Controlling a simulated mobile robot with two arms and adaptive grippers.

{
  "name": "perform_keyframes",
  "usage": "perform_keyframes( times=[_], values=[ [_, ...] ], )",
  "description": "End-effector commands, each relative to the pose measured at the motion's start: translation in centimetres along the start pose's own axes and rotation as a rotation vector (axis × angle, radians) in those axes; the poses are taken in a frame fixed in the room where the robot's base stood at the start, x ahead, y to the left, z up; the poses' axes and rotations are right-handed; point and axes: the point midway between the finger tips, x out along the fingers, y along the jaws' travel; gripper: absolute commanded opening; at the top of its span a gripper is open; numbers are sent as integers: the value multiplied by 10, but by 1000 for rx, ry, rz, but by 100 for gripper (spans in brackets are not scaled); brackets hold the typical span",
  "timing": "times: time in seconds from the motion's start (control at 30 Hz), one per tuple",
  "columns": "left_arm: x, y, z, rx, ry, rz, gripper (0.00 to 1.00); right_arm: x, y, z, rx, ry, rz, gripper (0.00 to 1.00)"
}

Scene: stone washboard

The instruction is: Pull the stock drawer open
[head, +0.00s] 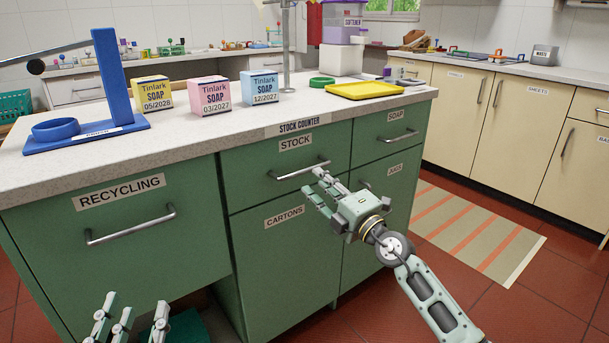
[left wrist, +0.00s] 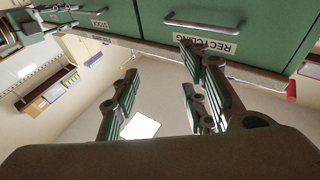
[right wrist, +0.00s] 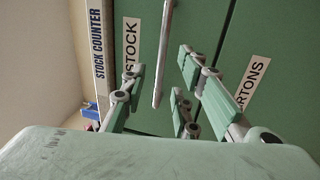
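The green stock drawer (head: 258,180) is in the counter front, under a STOCK label, and looks shut. Its metal bar handle (head: 301,170) runs across it; the handle also shows in the right wrist view (right wrist: 163,55), lying between the spread fingers and beyond their tips. My right gripper (head: 318,187) is open and empty, just in front of the drawer near the handle's right end. I cannot tell whether any finger touches the handle. My left gripper (head: 130,318) is open and empty, low in front of the recycling front (head: 125,215); it also shows in the left wrist view (left wrist: 162,85).
The stone counter top (head: 215,130) carries a blue stand (head: 112,85), soap boxes (head: 210,95) and a yellow tray (head: 363,90). The cartons front (head: 285,255) is below the drawer. A striped mat (head: 475,232) lies on the open red floor at right.

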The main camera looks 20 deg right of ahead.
Motion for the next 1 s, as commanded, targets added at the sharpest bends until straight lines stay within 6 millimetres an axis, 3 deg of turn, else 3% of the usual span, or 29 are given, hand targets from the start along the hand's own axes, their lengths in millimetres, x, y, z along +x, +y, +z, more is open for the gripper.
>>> perform_keyframes(
  times=[0.23,0.5,0.7,1.0],
  values=[
    [-6,6,-48,-10,260,13,40,32,-2,-1,0,1,2,28],
    [-24,10,-92,-21,498,23,40,53,-2,0,2,0,0,28],
    [-33,12,-106,-25,577,25,40,59,-1,0,1,-1,-1,28],
    [-34,12,-108,-26,587,26,40,60,-1,0,2,0,-1,28]
  ],
)
